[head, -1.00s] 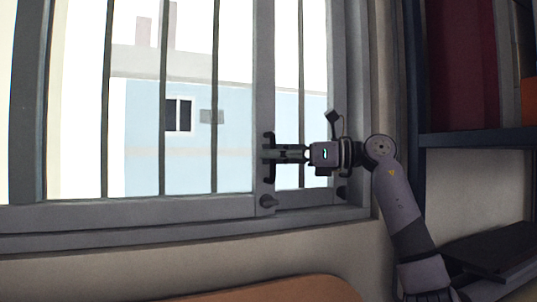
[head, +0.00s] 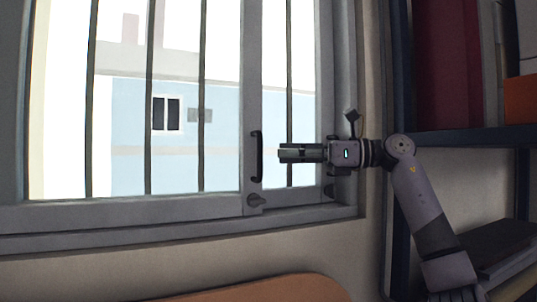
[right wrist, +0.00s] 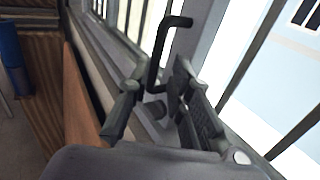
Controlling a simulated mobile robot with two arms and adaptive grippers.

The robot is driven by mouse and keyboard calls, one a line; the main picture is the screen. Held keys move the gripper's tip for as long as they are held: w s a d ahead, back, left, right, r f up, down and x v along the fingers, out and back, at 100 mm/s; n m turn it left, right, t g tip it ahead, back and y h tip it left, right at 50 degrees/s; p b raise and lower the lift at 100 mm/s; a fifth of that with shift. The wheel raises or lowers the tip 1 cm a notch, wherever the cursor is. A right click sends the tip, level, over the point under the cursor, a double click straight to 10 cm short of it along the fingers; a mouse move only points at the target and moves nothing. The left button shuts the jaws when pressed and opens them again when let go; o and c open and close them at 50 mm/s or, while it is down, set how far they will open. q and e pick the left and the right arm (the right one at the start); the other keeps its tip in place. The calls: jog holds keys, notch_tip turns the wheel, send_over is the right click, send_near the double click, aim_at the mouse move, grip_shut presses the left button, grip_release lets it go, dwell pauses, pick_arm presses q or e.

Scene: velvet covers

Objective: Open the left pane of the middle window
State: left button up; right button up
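The middle window's left pane (head: 252,100) has a grey frame and fills most of the head view. The handle (right wrist: 157,62) shows beyond the fingertips. My left gripper is in neither view.
Several dark vertical bars (head: 149,100) stand outside the glass. A dark blue shelf (head: 470,137) is close to my right arm on the right. An orange-brown rounded surface (head: 260,290) lies below the window.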

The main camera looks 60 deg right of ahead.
jog(key=v, duration=0.5)
jog(key=shift+s+d, duration=0.1)
jog(key=shift+s, duration=0.2)
jog(key=shift+s, duration=0.1)
